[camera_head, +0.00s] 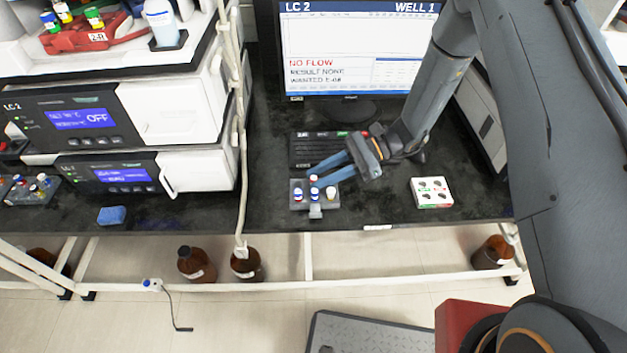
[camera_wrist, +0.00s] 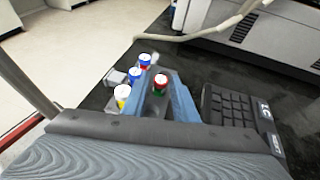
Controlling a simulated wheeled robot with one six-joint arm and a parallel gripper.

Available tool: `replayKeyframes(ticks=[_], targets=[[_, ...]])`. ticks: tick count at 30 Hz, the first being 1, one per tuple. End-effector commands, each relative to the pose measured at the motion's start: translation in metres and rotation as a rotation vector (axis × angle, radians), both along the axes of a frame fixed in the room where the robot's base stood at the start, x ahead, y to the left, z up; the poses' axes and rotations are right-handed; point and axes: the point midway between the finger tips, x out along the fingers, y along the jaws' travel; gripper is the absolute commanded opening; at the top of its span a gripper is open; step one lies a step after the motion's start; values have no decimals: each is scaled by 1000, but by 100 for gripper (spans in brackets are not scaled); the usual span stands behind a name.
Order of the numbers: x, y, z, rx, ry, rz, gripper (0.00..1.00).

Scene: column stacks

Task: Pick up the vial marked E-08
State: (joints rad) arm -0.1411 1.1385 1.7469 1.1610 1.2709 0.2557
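A small grey rack (camera_head: 315,211) stands near the front edge of the black bench and holds several small capped vials. No vial marking is legible, so I cannot tell which is E-08.
A keyboard (camera_head: 312,149) lies just behind the rack, below a monitor (camera_head: 352,50) reading "WANTED E-08". A white box (camera_head: 431,192) lies to the right. A blue block (camera_head: 112,215) and another vial rack (camera_head: 32,189) are left. A pale cable (camera_head: 241,150) hangs left of the rack.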

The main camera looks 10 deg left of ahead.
Motion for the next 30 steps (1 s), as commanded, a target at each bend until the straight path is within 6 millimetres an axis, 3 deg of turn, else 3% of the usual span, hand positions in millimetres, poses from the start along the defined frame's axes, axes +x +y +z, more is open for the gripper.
replayKeyframes(ticks=[5,9,10,22,30], targets=[[1,0,-1,1,-2,-1,26],[1,0,0,0,-2,-1,4],[1,0,0,0,-2,-1,3],[1,0,3,0,-2,-1,2],[2,0,26,0,-5,-1,2]])
